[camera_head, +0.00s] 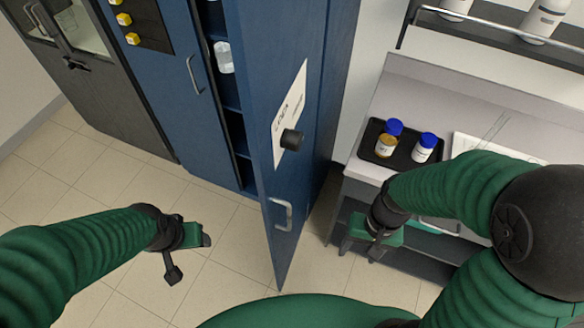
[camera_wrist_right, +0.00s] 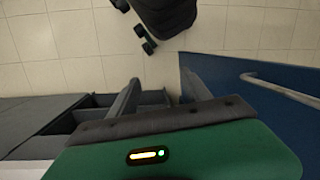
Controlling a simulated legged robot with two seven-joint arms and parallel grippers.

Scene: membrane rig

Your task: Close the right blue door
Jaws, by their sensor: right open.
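The right blue door (camera_head: 290,130) stands open, swung out from the blue cabinet toward me. It has a sign, a round black knob (camera_head: 291,140) and a silver handle (camera_head: 282,214) on its face. In the right wrist view the door (camera_wrist_right: 240,105) is at the right, with its handle (camera_wrist_right: 282,90). My right gripper (camera_head: 362,246) is open and empty, to the right of the door and apart from it, low in front of the bench. Its fingers (camera_wrist_right: 160,95) show in the wrist view. My left gripper (camera_head: 190,256) is left of the door, over the floor; its opening is unclear.
The left blue door (camera_head: 180,65) is closed. Cabinet shelves (camera_head: 232,95) show in the gap, with a white bottle (camera_head: 224,57). At right, a bench holds a black tray (camera_head: 400,160) with blue-capped jars (camera_head: 425,147). Tiled floor (camera_head: 240,270) is open in front.

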